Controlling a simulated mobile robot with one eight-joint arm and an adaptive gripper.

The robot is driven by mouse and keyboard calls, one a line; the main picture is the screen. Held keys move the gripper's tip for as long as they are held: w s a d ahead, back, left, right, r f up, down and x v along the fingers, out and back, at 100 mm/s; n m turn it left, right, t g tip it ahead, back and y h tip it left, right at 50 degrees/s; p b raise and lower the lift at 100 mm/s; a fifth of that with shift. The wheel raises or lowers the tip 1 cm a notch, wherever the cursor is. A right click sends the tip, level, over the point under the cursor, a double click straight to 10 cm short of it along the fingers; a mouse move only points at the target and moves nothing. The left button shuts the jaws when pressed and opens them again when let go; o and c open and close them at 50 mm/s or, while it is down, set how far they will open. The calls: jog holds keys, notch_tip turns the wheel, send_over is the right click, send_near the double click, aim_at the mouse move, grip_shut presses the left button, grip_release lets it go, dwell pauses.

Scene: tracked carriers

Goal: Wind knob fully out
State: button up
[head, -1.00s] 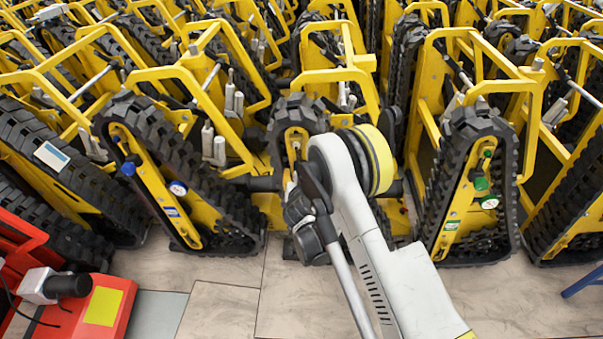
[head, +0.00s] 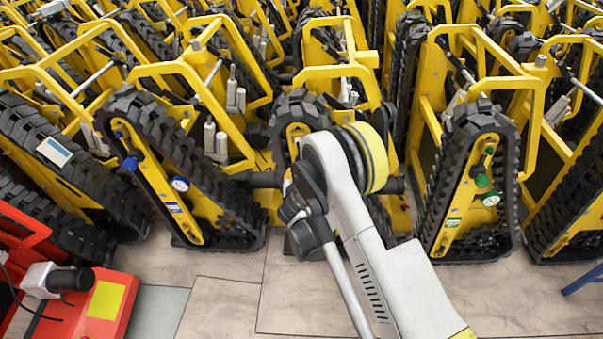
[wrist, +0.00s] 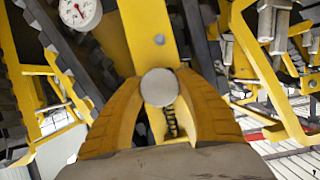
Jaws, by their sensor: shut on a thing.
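A round pale-grey knob (wrist: 160,87) is in the middle of the wrist view, seen end-on in front of a yellow carrier plate (wrist: 148,28). My gripper (wrist: 161,92) has two ribbed yellow fingers, one on each side of the knob, and is shut on it. A dark spring-like or threaded part (wrist: 172,122) shows below the knob, between the fingers. In the head view my arm covers the middle carrier (head: 299,106), so the knob and my fingers are hidden there. How far out the knob stands cannot be told.
A white dial gauge (wrist: 80,12) is at the wrist view's upper left. Neighbouring tracked carriers stand close, one with a blue knob (head: 130,164), one with a green knob (head: 482,181). A red machine (head: 105,300) is at lower left. The tiled floor (head: 215,310) in front is clear.

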jog(key=n+h, duration=0.3)
jog(key=n, duration=0.2)
jog(key=n+t+h, duration=0.1)
jog(key=n, duration=0.1)
jog(key=shift+n+h, duration=0.4)
jog(key=shift+r+n+t+h, duration=0.1)
jog(key=shift+n+t+h, duration=0.5)
jog(key=shift+n, duration=1.1)
jog(key=o, duration=1.2)
jog(key=shift+w+d, duration=0.1)
jog(key=v, duration=0.7)
jog(key=shift+s, duration=0.25)
